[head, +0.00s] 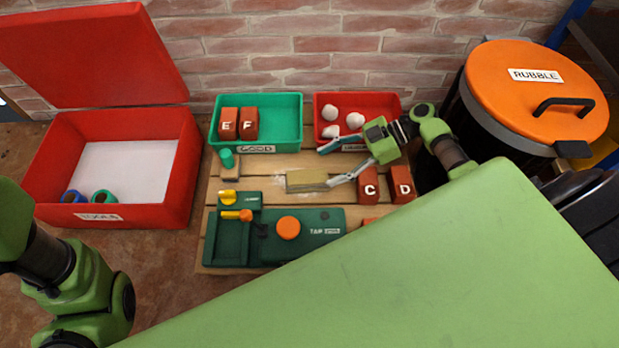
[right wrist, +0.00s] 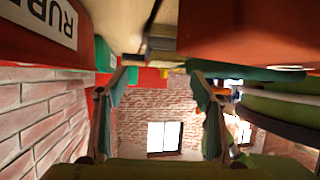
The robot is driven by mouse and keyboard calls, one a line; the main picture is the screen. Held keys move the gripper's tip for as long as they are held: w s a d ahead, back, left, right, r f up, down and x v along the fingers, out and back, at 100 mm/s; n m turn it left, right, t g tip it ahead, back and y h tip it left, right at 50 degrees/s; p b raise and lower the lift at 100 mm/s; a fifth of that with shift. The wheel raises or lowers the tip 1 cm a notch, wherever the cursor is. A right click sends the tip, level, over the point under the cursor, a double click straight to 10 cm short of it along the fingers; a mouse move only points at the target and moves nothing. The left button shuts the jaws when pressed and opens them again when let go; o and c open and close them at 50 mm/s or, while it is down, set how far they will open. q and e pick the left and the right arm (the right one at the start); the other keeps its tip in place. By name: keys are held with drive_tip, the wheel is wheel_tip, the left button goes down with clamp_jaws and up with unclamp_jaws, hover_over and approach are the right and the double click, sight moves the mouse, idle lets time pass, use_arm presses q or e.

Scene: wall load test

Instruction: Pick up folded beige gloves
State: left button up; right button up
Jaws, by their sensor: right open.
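A flat beige bundle (head: 307,181), which looks like the folded gloves, lies on the wooden pallet top near its middle. My right gripper (head: 333,161) is open and comes in from the right. One fingertip reaches close to the bundle's right end, and the other is farther back by the red bin. I cannot tell whether the near fingertip touches the bundle. In the right wrist view the two fingers of the gripper (right wrist: 158,105) are spread apart with nothing held between them. I cannot make out the gloves there. My left arm shows at the lower left, but its gripper is out of frame.
Bricks C (head: 368,186) and D (head: 401,184) stand just right of the bundle. A green bin (head: 292,101) with bricks E and F and a red bin (head: 393,99) stand behind. A green tool case (head: 320,215) lies in front. An orange-lidded rubble bin (head: 500,75) stands right.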

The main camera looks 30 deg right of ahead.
sight(310, 175)
drive_tip(key=b+x, duration=0.3)
drive_tip(key=x, duration=0.3)
drive_tip(key=shift+s, duration=0.1)
drive_tip(key=shift+r, duration=0.15)
drive_tip(key=c, duration=1.3)
